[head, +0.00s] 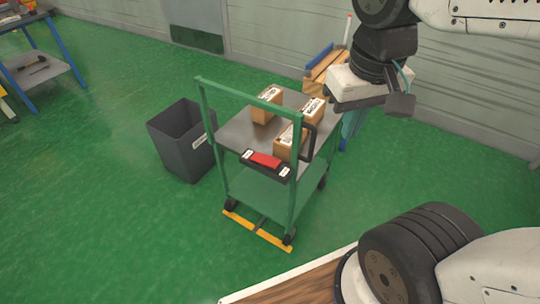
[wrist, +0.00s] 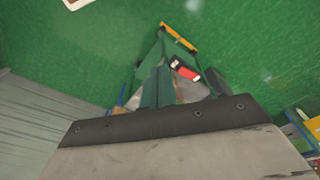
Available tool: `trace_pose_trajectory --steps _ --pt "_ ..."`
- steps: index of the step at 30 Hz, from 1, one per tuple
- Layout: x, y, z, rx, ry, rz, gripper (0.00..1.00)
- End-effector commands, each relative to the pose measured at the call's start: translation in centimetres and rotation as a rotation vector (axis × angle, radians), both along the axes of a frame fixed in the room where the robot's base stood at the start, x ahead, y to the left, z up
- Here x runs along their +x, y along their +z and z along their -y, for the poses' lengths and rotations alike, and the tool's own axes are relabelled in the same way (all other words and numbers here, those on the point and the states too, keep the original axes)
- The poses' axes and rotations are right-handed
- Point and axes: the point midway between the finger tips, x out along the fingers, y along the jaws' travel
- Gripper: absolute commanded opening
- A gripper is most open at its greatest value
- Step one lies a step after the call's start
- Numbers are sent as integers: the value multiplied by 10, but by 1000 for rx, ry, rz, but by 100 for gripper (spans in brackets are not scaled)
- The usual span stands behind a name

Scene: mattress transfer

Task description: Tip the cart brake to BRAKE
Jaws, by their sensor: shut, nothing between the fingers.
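The cart has a green push frame (head: 203,120) and a grey top deck (head: 237,132). A red rocker (head: 265,160) sits in a black panel at the cart's near end, with a white label on either side. The label text is too small to read, and I cannot tell which way the rocker is tipped. The rocker also shows in the wrist view (wrist: 187,71). My gripper (wrist: 160,70) is shut and empty. In the head view it is above and to the right of the cart, apart from the rocker.
Several cardboard boxes (head: 267,104) stand on the deck. A yellow bar (head: 240,221) lies low at the cart's near end. A dark bin (head: 180,140) stands left of the cart. A wooden surface (head: 300,291) lies at the front. Green floor left of the bin is open.

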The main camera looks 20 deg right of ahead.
Motion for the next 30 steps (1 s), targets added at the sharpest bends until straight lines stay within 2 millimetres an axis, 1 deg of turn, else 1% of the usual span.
trace_pose_trajectory --steps 1,2,4,5,6,8,9,11,12,14,15,17,18,21,24,27,30 --pt "15 -3 1 -12 -44 -12 0" --pt "25 -6 2 -22 -78 -13 0" --pt "52 -13 2 -47 -166 -14 0" --pt "64 -17 2 -59 -205 -12 0" --pt "81 -24 1 -72 -256 -8 0" --pt "105 -34 -1 -92 -330 3 0" --pt "121 -43 -4 -103 -378 11 0" --pt "145 -58 -9 -117 -447 26 0" --pt "161 -69 -13 -125 -491 37 0" --pt "183 -88 -19 -135 -556 54 0" --pt "197 -101 -24 -138 -596 65 0" --pt "215 -121 -31 -142 -653 82 0" --pt "226 -134 -36 -142 -688 92 0" --pt "247 -164 -48 -138 -760 115 0" --pt "261 -187 -57 -132 -810 130 0" --pt "267 -200 -62 -126 -842 139 0" --pt "270 -205 -64 -123 -856 143 0"
